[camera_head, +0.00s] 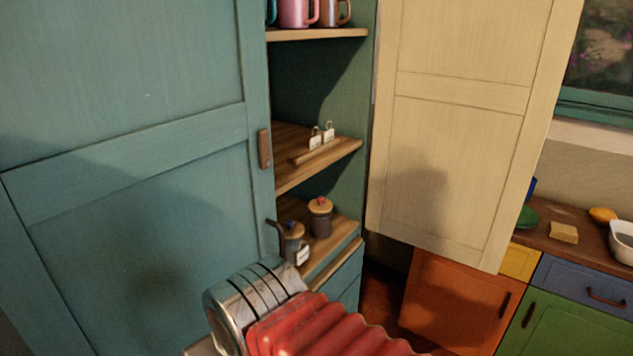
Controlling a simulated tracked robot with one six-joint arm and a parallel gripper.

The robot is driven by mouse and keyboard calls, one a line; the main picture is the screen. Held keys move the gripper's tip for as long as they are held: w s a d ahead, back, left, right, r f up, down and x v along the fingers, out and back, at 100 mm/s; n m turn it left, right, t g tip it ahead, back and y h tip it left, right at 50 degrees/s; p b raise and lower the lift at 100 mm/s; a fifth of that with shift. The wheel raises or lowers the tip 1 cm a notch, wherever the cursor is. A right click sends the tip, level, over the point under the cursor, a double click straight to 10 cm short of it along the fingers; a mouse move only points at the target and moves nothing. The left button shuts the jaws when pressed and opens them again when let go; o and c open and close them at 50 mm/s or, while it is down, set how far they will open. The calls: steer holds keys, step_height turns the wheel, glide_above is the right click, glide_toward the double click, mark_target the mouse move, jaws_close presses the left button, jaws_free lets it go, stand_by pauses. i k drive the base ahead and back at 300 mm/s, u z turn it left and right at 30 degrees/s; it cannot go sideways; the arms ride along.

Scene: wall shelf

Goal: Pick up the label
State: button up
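Two small white labels with loops on top, one (315,142) in front and one (328,134) behind, stand on a narrow wooden strip on the middle shelf (290,178) of the open cupboard. A third white label (302,256) shows at the front of a dark jar (294,243) on the lower shelf. My arm, with a red ribbed sleeve and a silver slotted part, reaches in from the bottom, below and in front of that jar.
A teal door (130,180) stands at the left and a cream door (450,130) is swung open at the right. Mugs (297,12) stand on the top shelf. Another lidded jar (320,218) stands on the lower shelf. A counter (560,218) is at the right.

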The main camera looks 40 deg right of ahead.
mark_target(315, 142)
steer(key=k, duration=2.15)
steer(key=z, duration=0.7)
steer(key=i, duration=1.65)
steer(key=u, duration=0.05)
